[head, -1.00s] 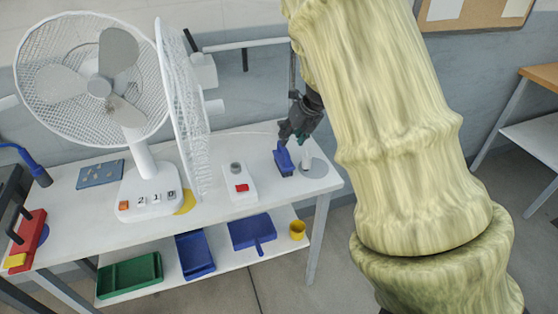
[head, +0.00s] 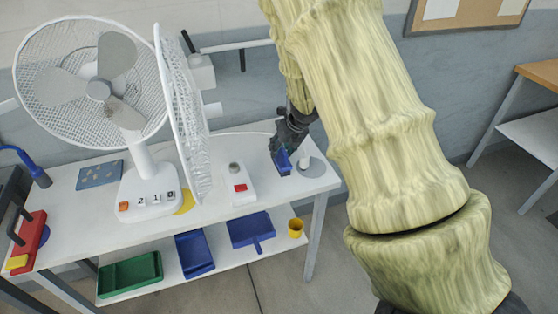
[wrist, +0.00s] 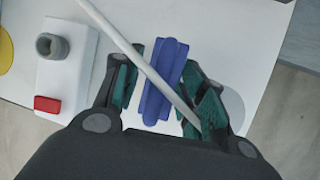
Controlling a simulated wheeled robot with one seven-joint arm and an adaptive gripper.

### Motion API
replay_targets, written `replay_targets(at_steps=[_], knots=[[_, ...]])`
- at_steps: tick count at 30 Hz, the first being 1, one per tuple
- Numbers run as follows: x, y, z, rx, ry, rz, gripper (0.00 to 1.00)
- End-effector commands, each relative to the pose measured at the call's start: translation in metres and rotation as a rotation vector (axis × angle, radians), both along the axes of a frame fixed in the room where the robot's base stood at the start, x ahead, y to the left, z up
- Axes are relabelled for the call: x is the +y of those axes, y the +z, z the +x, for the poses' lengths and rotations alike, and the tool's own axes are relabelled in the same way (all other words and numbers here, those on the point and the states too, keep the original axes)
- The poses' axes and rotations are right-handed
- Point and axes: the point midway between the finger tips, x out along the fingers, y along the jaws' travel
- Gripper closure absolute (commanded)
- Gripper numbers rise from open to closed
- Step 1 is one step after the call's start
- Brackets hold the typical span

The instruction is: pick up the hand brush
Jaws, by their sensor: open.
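The blue hand brush (head: 283,163) lies on the white tabletop near its right end. In the wrist view the brush (wrist: 163,82) lies lengthwise between the two fingers. My gripper (head: 286,148) points down over the brush, and its jaws (wrist: 165,95) stand apart on either side of it. A narrow gap shows left of the brush; contact on the right is unclear. A thin white rod or cable (wrist: 135,55) crosses in front of the brush in the wrist view. My gripper hides the brush's upper part in the head view.
A white box with a red button (head: 240,187) stands left of the brush. A short white post on a grey disc (head: 313,167) stands close at right. The white fan (head: 145,190) is farther left.

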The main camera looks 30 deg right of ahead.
Motion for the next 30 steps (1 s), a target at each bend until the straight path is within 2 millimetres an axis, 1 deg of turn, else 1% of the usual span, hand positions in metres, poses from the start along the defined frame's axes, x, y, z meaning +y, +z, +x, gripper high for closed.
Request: replay_targets(at_steps=[2,6,9,22,26,30], knots=[[0.0,0.0,0.0,0.0,0.001,0.0,0.59],[0.001,0.0,0.0,0.0,0.001,0.0,0.85],[0.001,0.0,0.0,0.0,0.001,0.0,1.0],[0.001,0.003,0.001,-0.001,0.002,0.0,1.0],[0.001,0.011,0.001,-0.001,0.003,-0.001,1.0],[0.001,0.027,0.001,-0.002,0.004,-0.003,1.0]])
